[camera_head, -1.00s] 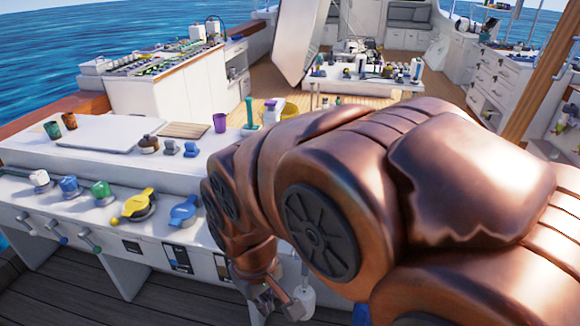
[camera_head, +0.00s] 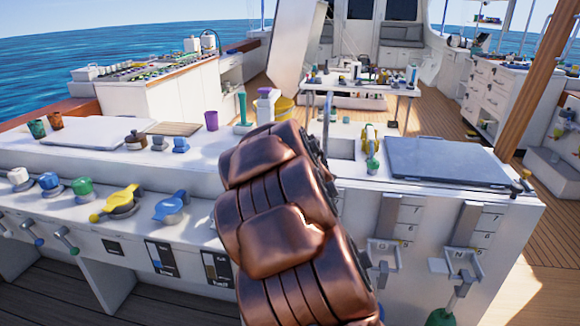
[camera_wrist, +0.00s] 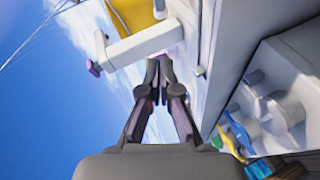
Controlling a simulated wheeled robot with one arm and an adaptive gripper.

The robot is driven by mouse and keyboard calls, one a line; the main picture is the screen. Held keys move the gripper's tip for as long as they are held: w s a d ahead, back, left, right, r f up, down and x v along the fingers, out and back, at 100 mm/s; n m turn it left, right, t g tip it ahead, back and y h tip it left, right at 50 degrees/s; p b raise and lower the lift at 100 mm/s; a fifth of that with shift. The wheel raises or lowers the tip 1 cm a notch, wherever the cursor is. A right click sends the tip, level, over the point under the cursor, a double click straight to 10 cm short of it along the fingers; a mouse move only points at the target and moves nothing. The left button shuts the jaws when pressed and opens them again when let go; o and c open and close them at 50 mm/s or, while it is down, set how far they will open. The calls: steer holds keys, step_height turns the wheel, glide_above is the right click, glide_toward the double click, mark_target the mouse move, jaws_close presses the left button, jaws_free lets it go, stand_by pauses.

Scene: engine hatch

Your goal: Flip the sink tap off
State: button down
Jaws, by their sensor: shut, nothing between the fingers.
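In the wrist view a white angled post with a short arm (camera_wrist: 135,47), which looks like the sink tap, stands out from the pale counter. It has a small purple piece at its outer end. My gripper (camera_wrist: 159,70) is shut and empty, its fingertips close to this post in the picture; I cannot tell whether they touch. In the head view my copper arm hides the gripper and the tap. Part of a sink recess (camera_head: 341,146) shows just right of the arm.
A grey lid (camera_head: 447,163) lies on the right of the counter. Yellow (camera_head: 118,203) and blue (camera_head: 171,208) valve levers line the front ledge.

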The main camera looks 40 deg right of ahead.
steer(key=d+f+n+t, duration=0.1)
steer(key=w+d+f+n+t+y+b, duration=0.1)
steer(key=f, duration=0.1)
steer(key=w+f+n+t+b, duration=0.1)
steer(key=shift+w+d+f+n+y, duration=0.15)
steer(key=shift+d+n+y, duration=0.15)
steer(key=shift+d+n, duration=0.1)
steer(key=x, duration=1)
steer(key=d, duration=0.1)
steer(key=w+d, duration=0.1)
steer(key=d, duration=0.1)
steer(key=shift+f, duration=0.15)
steer(key=shift+w+d+f, duration=0.1)
steer(key=shift+d+f, duration=0.1)
steer(key=shift+d, duration=0.15)
